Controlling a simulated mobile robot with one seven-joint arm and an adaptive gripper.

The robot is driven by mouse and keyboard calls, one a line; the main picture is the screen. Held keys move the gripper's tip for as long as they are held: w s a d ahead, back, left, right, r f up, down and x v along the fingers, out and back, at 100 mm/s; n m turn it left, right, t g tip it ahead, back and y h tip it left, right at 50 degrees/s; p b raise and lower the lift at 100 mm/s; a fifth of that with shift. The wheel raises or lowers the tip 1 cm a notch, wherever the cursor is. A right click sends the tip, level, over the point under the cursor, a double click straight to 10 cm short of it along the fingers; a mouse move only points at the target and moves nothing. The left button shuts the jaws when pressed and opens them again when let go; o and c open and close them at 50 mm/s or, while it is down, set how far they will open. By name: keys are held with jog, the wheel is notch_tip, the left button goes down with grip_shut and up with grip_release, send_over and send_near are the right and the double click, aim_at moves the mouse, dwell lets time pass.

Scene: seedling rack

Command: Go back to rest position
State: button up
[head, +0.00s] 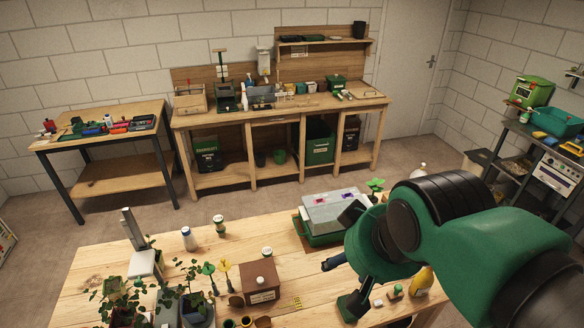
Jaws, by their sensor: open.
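My green and black arm reaches in from the right over the front wooden table (90,275). My gripper (340,240) is at its left end, dark and partly hidden by the arm. It is open, and I see nothing held in it. It is close in the picture to a green tray box with a clear lid (325,207), whose right side the arm covers. I cannot tell whether they touch.
A wooden workbench (280,112), a tool table (95,138) and a metal rack (520,130) stand beyond open floor.

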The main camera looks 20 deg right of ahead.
jog(key=shift+f+b, duration=2.75)
jog(key=shift+f, duration=0.25)
